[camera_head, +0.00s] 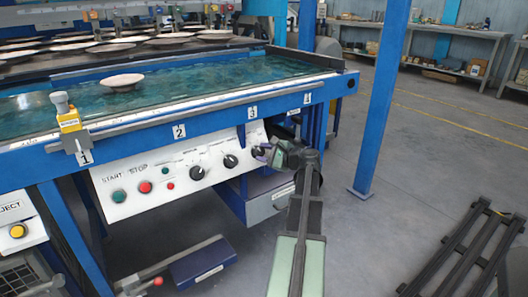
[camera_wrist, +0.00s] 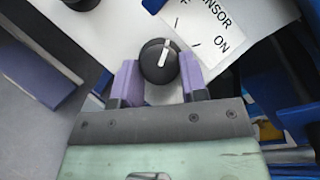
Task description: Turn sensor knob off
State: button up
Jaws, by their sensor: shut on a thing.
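The sensor knob (camera_wrist: 158,60) is round and black with a white pointer line near its top edge. It sits on the white control panel beside a label (camera_wrist: 212,32) reading "SENSOR" and "ON", with part of another word cut off. The pointer is directed up and slightly right in the wrist view, away from the word "ON". My gripper (camera_wrist: 160,80) has its purple fingers on either side of the knob, shut on it. In the head view, my gripper (camera_head: 268,154) reaches the panel's right end and largely hides the knob.
The white panel (camera_head: 140,205) carries a green start button (camera_head: 119,196), a red stop button (camera_head: 145,187) and two more black knobs (camera_head: 197,173) (camera_head: 231,161). A blue post (camera_head: 380,100) stands to the right. Plates lie on the blue-framed machine above.

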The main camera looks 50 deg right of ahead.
jog(key=shift+n+y, duration=0.3)
jog(key=shift+n, duration=0.5)
jog(key=o, duration=0.9)
jog(key=s, duration=0.3)
jog(key=s+r+p, duration=0.1)
jog(key=s, duration=0.3)
jog(key=s+d+r+p, duration=0.1)
jog(key=s, duration=0.2)
jog(key=shift+s, duration=0.3)
